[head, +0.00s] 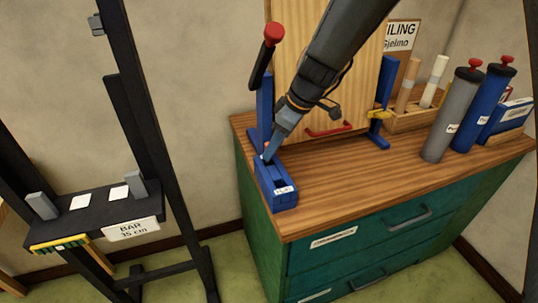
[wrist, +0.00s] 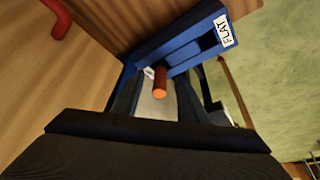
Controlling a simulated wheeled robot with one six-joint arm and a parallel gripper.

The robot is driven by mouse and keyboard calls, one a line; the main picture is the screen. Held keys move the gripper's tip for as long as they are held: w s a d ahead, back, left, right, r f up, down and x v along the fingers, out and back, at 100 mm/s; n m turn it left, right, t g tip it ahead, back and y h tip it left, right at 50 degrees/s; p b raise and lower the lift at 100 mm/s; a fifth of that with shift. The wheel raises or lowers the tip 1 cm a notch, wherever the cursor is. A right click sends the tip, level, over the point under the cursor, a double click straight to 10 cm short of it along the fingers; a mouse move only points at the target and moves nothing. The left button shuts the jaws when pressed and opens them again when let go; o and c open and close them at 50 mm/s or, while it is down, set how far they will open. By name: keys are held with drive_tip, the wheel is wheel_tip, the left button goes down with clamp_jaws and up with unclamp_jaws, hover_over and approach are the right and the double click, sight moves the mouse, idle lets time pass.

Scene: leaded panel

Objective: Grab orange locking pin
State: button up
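The orange locking pin (wrist: 160,82) shows in the wrist view as a short orange cylinder next to a blue block (wrist: 185,42) labelled FLAT. My gripper (wrist: 158,88) points at the block, with dark fingers on either side of the pin and gaps between. It looks open and not touching the pin. In the head view my gripper (head: 268,157) is at the back end of the blue block (head: 284,198), on the front left corner of the bench. The pin cannot be made out there; the gripper covers that spot.
A wooden board (head: 345,75) stands upright on the bench (head: 350,175) behind the gripper, with a red handle (head: 328,130). A red-knobbed lever (head: 273,34) rises beside it. Grey and blue cylinders (head: 453,115) stand at right. A black rack (head: 100,212) stands left.

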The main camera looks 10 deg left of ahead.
drive_tip(key=shift+a+p+x, duration=0.15)
drive_tip(key=shift+p+x, duration=0.2)
drive_tip(key=shift+x, duration=0.45)
drive_tip(key=shift+a+p+x, duration=0.2)
drive_tip(key=shift+p+x, duration=0.15)
drive_tip(key=shift+x, duration=0.45)
drive_tip(key=shift+r, duration=0.15)
clamp_jaws()
